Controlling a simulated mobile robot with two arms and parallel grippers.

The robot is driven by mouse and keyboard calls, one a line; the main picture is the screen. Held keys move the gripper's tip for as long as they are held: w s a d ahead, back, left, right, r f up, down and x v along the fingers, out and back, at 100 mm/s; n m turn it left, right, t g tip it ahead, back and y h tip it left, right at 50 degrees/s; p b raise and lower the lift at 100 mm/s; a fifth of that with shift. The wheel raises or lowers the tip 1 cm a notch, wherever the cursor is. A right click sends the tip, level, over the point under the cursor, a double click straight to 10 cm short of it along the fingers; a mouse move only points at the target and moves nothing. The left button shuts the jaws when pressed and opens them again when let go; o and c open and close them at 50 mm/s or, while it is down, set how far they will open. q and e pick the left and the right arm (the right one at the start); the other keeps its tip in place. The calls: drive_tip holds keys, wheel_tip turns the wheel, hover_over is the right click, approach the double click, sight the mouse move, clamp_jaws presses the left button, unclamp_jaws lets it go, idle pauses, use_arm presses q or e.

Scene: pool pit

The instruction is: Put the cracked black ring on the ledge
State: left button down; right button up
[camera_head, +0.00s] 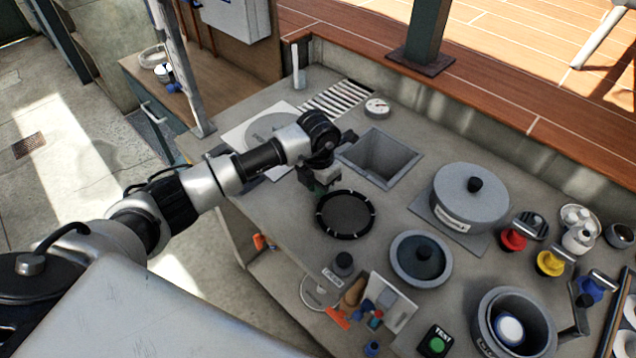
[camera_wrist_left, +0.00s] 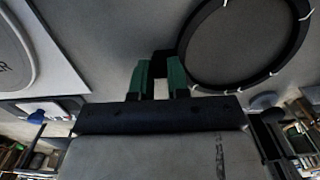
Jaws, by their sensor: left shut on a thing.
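The cracked black ring (camera_head: 319,215) shows flat-on above the grey counter (camera_head: 290,215), with pale marks around its rim. My left gripper (camera_head: 318,186) is at its far left edge. In the left wrist view, the green fingertips (camera_wrist_left: 160,80) are closed on a dark piece at the rim of the ring (camera_wrist_left: 301,25). I cannot tell whether the ring touches the counter. A raised wall with a wooden deck (camera_head: 490,85) runs along the back; I cannot tell whether this is the ledge. My right gripper is not in view.
A square basin (camera_head: 412,160) opens behind the ring. A lidded grey pot (camera_head: 485,212) and a round lidded dish (camera_head: 400,270) stand to the right. A round gauge (camera_head: 377,107) sits near the back wall.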

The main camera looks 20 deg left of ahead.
use_arm(q)
drive_tip(key=shift+f, duration=0.2)
drive_tip(key=c, duration=1.1)
unclamp_jaws()
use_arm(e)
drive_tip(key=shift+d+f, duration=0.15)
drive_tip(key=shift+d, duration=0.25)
use_arm(q)
drive_tip(key=shift+r, duration=0.1)
drive_tip(key=shift+r, duration=0.1)
drive_tip(key=shift+r, duration=0.25)
wheel_tip(320, 180, up, 12)
drive_tip(key=b, duration=0.2)
drive_tip(key=shift+f, duration=0.2)
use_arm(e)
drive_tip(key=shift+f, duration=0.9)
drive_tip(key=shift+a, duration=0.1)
